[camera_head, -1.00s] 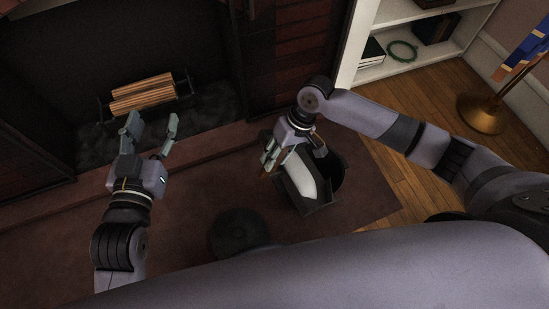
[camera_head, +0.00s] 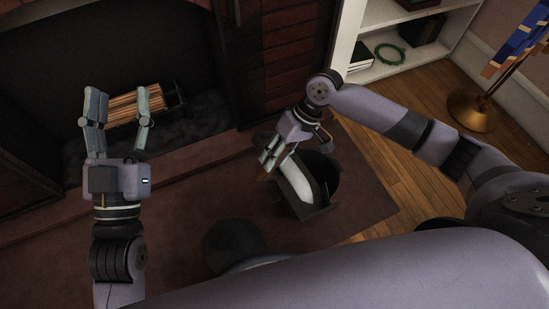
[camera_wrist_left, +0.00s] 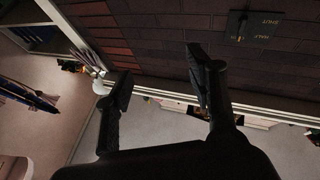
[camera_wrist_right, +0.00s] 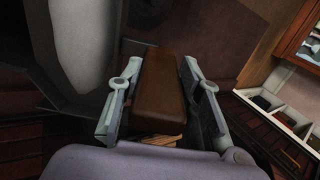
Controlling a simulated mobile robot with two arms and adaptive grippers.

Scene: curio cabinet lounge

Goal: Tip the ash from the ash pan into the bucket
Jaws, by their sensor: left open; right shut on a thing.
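The ash pan (camera_head: 307,207) is a dark tray with pale ash (camera_head: 293,181) lying in it. My right gripper (camera_head: 272,158) is shut on its brown handle (camera_wrist_right: 158,90), which shows between the fingers in the right wrist view. The pan and ash also fill the upper left there. The bucket (camera_head: 325,171) is dark and round, on the right of the pan in the head view and partly hidden by it. I cannot tell whether the pan touches the bucket. My left gripper (camera_head: 118,105) is open and empty, fingers pointing up before the fireplace.
Logs (camera_head: 137,104) lie on a grate in the fireplace behind my left gripper. A white bookcase (camera_head: 366,17) and a brass lamp base (camera_head: 468,112) stand at the right. A plate reading SHUT and HALF (camera_wrist_left: 256,25) is on the brickwork.

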